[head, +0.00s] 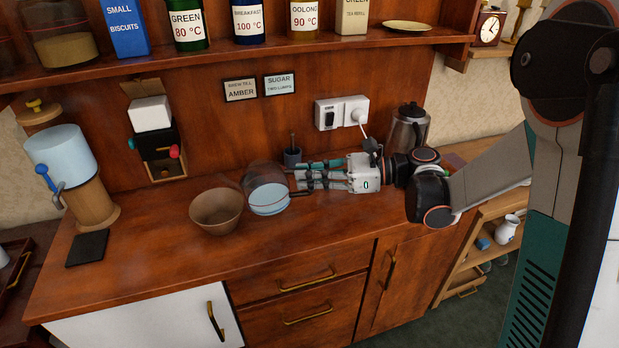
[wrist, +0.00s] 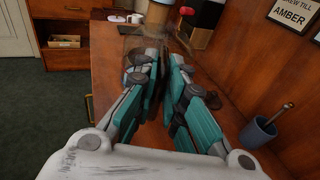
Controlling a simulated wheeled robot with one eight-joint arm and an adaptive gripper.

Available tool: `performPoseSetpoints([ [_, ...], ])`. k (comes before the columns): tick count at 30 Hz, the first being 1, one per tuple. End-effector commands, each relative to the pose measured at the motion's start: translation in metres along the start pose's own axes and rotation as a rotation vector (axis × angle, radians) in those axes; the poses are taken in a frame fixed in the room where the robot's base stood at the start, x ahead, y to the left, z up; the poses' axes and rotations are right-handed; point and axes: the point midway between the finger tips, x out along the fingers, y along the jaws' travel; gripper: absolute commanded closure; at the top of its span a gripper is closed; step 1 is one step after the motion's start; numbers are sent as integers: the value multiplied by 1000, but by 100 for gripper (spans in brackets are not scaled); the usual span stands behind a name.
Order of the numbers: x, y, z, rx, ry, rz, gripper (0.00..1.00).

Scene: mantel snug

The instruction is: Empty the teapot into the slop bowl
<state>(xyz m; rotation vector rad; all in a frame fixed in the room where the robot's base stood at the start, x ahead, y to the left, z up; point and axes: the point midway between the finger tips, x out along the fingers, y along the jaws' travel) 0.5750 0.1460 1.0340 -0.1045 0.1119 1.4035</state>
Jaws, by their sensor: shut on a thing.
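The teapot (head: 268,199) is a clear glass pot with pale blue liquid in its lower part. It is on or just above the wooden counter; I cannot tell which. The slop bowl (head: 216,211), a plain brown bowl, stands immediately left of it, and its inside looks empty. My gripper (head: 298,178) reaches in from the right, with its fingers closed at the teapot's right side. The grip point itself is hard to see, as the glass is faint. In the wrist view my gripper (wrist: 160,85) has its teal fingers close together, with the glass barely visible beyond them.
A small grey-blue cup (head: 292,157) holding a dark stick stands behind the fingers. A kettle (head: 407,128) is at the back right. A dispenser with a blue tank (head: 62,157) stands left, beside a dark slab (head: 88,248). The counter's front middle is clear.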

Motion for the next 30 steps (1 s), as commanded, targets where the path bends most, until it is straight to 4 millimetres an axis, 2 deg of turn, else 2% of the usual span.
performPoseSetpoints([
  [1,-1,0,12,0,24,0,100],
  [2,-2,0,14,-1,40,0,100],
  [22,2,0,40,-1,240,1,100],
  [25,2,-1,36,0,238,0,100],
  [30,2,-1,42,1,266,2,100],
])
